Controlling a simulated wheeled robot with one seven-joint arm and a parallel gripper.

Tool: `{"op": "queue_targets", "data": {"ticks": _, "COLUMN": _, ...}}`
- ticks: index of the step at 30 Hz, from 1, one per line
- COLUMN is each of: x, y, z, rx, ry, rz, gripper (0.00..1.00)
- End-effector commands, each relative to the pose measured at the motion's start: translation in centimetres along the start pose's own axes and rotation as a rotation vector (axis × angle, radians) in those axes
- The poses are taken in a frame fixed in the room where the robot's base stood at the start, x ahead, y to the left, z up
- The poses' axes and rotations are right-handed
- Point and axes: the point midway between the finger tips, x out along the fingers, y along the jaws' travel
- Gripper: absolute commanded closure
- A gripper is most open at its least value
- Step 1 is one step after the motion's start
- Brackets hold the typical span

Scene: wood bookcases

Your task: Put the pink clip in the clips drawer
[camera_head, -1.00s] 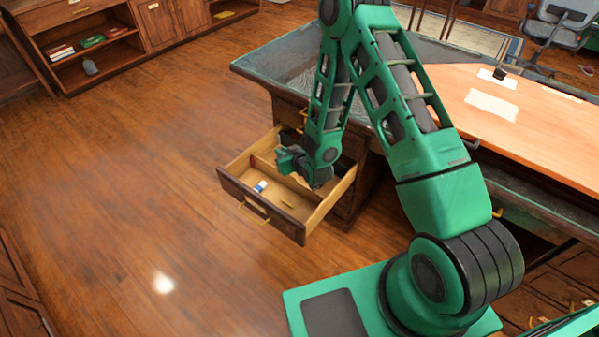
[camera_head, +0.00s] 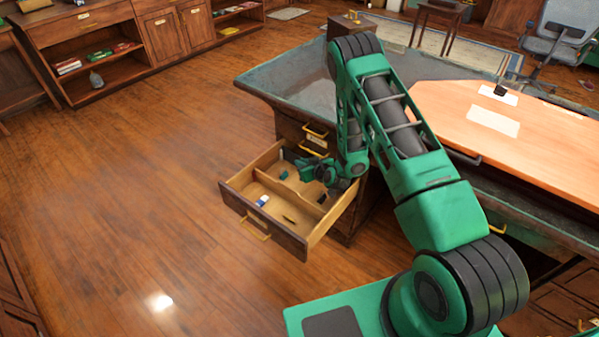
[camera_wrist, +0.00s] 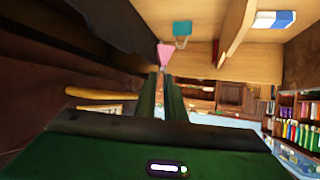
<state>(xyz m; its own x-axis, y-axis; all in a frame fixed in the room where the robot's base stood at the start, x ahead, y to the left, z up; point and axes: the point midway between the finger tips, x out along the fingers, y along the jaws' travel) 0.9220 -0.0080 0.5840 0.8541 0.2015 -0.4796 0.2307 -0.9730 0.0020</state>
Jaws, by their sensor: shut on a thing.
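The pink clip (camera_wrist: 165,53) shows in the wrist view at the fingertips of my gripper (camera_wrist: 166,72), which is shut on it. In the head view my gripper (camera_head: 304,167) is low at the back of an open wooden drawer (camera_head: 236,198), and the pink clip cannot be made out there. A teal clip (camera_head: 283,175) lies in the drawer's rear compartment, just left of my gripper. It also shows beyond the pink clip in the wrist view (camera_wrist: 182,29). Whether the pink clip touches the drawer floor, I cannot tell.
A divider (camera_head: 291,187) splits the drawer. A blue-and-white eraser (camera_head: 262,201) and a small thin object (camera_head: 289,219) lie in the front part. Closed drawers with yellow handles (camera_head: 316,131) are above, under the desk top (camera_head: 290,80). The floor to the left is clear.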

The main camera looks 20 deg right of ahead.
Motion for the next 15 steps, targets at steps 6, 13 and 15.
{"op": "queue_targets", "data": {"ticks": 6, "x": 0.8, "y": 0.1, "z": 1.4, "rx": 0.001, "ry": -0.002, "rz": -0.001, "gripper": 1.0}}
{"op": "queue_targets", "data": {"ticks": 13, "x": 2.0, "y": 0.0, "z": 3.5, "rx": 0.001, "ry": 0.0, "rz": -0.002, "gripper": 1.0}}
{"op": "queue_targets", "data": {"ticks": 15, "x": 2.0, "y": 0.0, "z": 3.5, "rx": 0.0, "ry": 0.001, "rz": -0.001, "gripper": 1.0}}
